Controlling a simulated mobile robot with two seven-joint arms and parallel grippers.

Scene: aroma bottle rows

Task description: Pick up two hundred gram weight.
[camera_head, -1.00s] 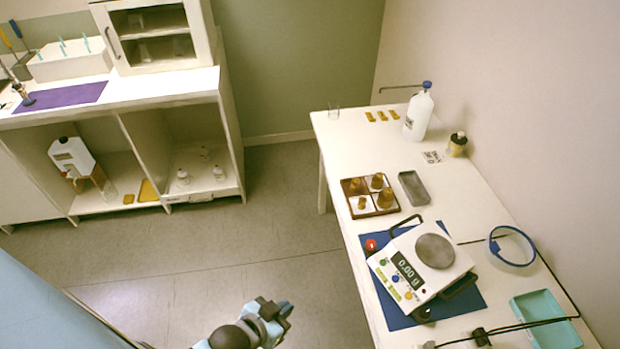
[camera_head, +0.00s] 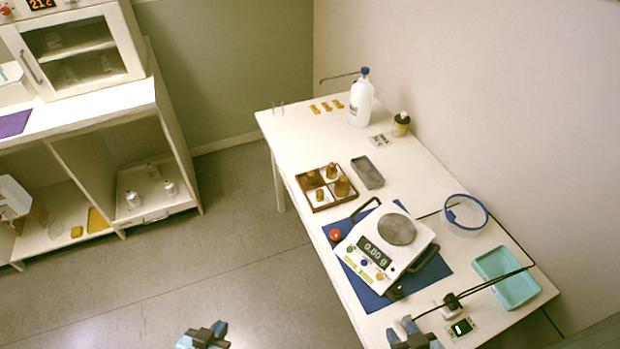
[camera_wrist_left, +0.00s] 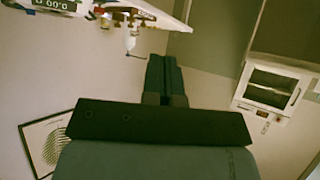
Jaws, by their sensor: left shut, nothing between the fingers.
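A brown partitioned box (camera_head: 303,190) on the white table holds several brass weights of different sizes. The biggest-looking weight (camera_head: 342,187) stands in its right compartment. Another weight (camera_head: 332,171) stands behind it. Their markings are too small to read, so I cannot tell which is two hundred grams. My left gripper (camera_head: 205,333) is over the floor at the bottom edge, away from the table. In the left wrist view its fingers (camera_wrist_left: 164,75) are together and empty. My right gripper (camera_head: 411,332) shows partly at the bottom edge, near the table's front; its fingers are unclear.
A balance (camera_head: 385,250) reading 0.00 g sits on a blue mat (camera_head: 432,277) in front of the box. A grey tray (camera_head: 367,172) lies right of the box. A teal tray (camera_head: 507,278) with dark rods across it and a clear round container (camera_head: 465,214) stand further right.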

